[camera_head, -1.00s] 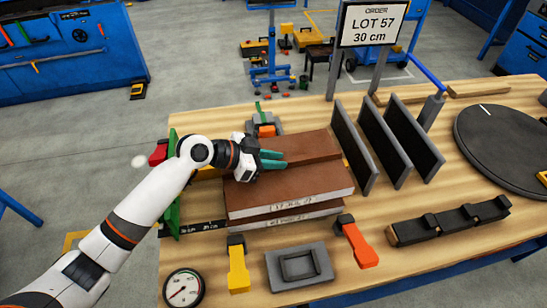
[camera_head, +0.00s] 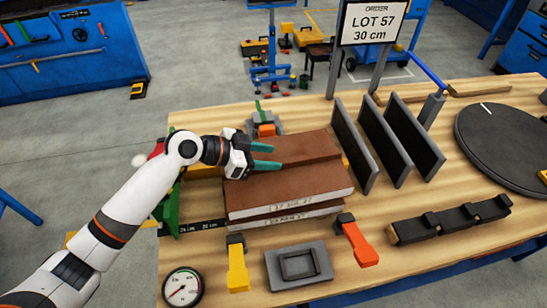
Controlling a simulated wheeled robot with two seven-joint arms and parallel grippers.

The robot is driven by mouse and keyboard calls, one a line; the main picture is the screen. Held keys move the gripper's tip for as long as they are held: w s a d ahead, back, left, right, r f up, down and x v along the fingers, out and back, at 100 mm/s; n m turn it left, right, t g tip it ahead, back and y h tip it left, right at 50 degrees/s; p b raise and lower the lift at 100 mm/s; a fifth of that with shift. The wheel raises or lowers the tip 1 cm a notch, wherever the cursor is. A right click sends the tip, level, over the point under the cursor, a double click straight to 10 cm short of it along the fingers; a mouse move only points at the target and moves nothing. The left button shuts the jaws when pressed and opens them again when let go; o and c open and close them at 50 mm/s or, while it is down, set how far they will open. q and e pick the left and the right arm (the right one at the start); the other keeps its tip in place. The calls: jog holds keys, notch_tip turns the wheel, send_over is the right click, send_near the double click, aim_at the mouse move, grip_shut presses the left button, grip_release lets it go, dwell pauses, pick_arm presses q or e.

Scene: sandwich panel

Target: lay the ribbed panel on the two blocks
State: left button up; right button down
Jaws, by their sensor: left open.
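A stack of brown-topped boards with pale edges lies on the bench. The upper board (camera_head: 300,186) carries printed lettering on its front edge, and a lower board (camera_head: 270,222) shows beneath it. A raised brown strip (camera_head: 305,147) runs along the back of the stack. I cannot make out ribs or tell which piece is the ribbed panel, and I cannot identify the two blocks. My left gripper (camera_head: 265,157) is open, its two teal fingers spread over the back left part of the stack. It appears empty; whether the fingertips touch the brown surface is unclear. My right gripper is not in view.
Three upright dark plates (camera_head: 384,142) stand right of the stack. A yellow clamp (camera_head: 237,264), an orange clamp (camera_head: 357,240) and a grey tray (camera_head: 280,277) lie in front. A black fixture (camera_head: 450,219) and a round dark turntable (camera_head: 510,145) occupy the right.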

pick_arm(q)
jog(key=b+v, duration=0.2)
jog(key=v, duration=0.7)
jog(key=shift+a+f, duration=0.1)
jog(key=shift+a, duration=0.15)
jog(key=shift+s+a+r, duration=0.1)
jog(key=shift+a+r, duration=0.1)
dwell(0.6)
